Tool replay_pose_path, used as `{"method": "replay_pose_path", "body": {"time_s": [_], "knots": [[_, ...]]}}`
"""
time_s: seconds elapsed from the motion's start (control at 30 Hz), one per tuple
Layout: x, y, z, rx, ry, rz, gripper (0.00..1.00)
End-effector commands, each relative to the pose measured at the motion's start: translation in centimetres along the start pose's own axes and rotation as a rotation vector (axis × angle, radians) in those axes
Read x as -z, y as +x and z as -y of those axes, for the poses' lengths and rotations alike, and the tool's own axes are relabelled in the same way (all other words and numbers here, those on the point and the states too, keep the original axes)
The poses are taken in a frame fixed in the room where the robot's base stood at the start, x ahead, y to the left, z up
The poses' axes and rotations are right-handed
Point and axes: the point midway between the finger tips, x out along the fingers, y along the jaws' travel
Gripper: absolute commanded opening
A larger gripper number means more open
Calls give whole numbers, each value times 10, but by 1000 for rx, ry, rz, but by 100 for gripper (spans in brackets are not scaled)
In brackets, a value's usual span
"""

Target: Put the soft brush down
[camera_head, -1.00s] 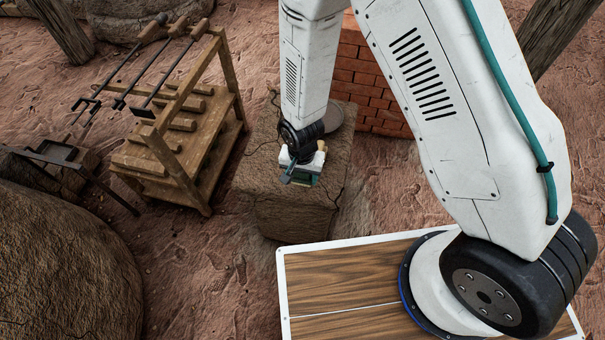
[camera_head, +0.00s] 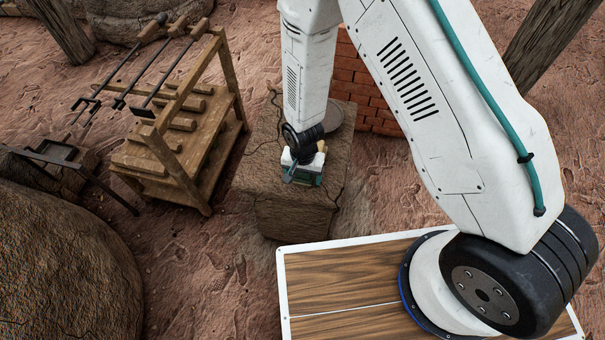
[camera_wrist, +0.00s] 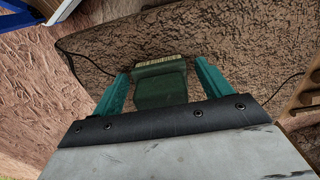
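My gripper (camera_head: 303,178) is low over the top of the brown clay block (camera_head: 273,150), near its front edge. In the wrist view its two teal fingers (camera_wrist: 163,82) stand apart, one on each side of a dark green piece with a pale bristle-like strip, which I take to be the soft brush (camera_wrist: 161,88). Narrow gaps show between the fingers and the green piece, so the gripper looks open around it. The block's rough top shows behind it. In the head view my wrist hides most of the brush, and I cannot tell exactly how it meets the block.
A red brick wall (camera_head: 372,98) stands behind to the right. A wooden rack (camera_head: 190,130) with long-handled tools stands to the left. Reddish bare ground surrounds the block.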

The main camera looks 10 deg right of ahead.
Motion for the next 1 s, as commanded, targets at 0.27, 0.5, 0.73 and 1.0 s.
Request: {"method": "replay_pose_path", "body": {"time_s": [0.27, 0.5, 0.73, 1.0], "knots": [[0, -10, 0, 1, 0, -1, 77], [-5, -48, 2, 2, -1, -2, 77], [-7, -74, 2, 1, 0, -1, 77], [-7, -80, 1, 0, 0, 0, 77]]}}
